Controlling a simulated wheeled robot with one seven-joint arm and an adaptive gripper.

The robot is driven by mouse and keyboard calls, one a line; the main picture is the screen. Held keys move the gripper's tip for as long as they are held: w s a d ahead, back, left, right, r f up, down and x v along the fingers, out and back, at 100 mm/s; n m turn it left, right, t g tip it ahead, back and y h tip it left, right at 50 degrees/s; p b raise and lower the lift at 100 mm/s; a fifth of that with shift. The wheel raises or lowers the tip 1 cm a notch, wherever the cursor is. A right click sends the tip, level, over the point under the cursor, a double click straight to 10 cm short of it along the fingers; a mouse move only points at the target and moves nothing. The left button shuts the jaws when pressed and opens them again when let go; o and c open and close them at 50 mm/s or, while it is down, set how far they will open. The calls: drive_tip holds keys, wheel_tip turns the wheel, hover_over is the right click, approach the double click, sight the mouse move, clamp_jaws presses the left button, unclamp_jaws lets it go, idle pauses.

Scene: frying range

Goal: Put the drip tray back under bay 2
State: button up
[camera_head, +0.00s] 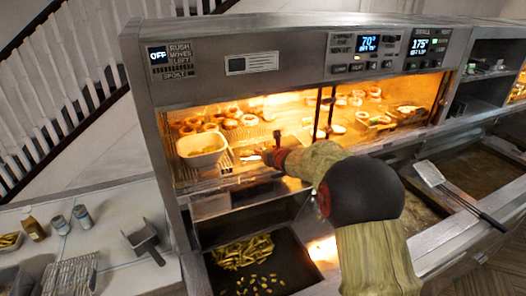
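The range has a warm-lit cabinet (290,84) with displays reading OFF, 70° and 175° along its top. My arm reaches in from the lower right, and my gripper (268,155) is at the front of the lit left section, just right of a white tub (202,147). The gripper is small and partly hidden by my own wrist, so I cannot tell whether its fingers are open or hold anything. A metal ledge or shallow tray (212,206) shows below the lit section; I cannot tell if it is the drip tray. No bay 2 label is readable.
A dark pan (292,272) with chips lies below. Ring-shaped food (232,122) fills the lit shelf. A slotted turner (432,174) lies across the fryer vats at right. The left counter (105,226) holds bottles, a metal scoop (146,240) and a wire basket (72,274).

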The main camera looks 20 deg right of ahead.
drive_tip(key=shift+r, duration=0.2)
drive_tip(key=shift+s+r, duration=0.15)
drive_tip(key=shift+s, duration=0.15)
drive_tip(key=v, duration=1.1)
drive_tip(key=shift+s, duration=0.2)
drive_tip(key=shift+s+r, duration=0.15)
drive_tip(key=shift+r, duration=0.05)
drive_tip(key=s+a+r+m+g+h, duration=0.1)
drive_tip(key=s+a+r+m+h, duration=0.15)
drive_tip(key=s+m, duration=0.6)
drive_tip(key=s+a+r+m+g+h, duration=0.15)
drive_tip(key=s+r+m, duration=0.25)
drive_tip(key=s+m, duration=0.45)
drive_tip(key=s+a+f+m+g+y, duration=0.2)
drive_tip(key=s+a+m, duration=0.4)
drive_tip(key=s+m, duration=0.3)
drive_tip(key=s+a+f+m+g+y, duration=0.2)
drive_tip(key=s+a+m, duration=0.4)
drive_tip(key=s+m, duration=0.4)
drive_tip(key=s+f+g, duration=0.1)
drive_tip(key=s+f, duration=0.1)
drive_tip(key=s, duration=0.2)
drive_tip(key=shift+s+a, duration=0.25)
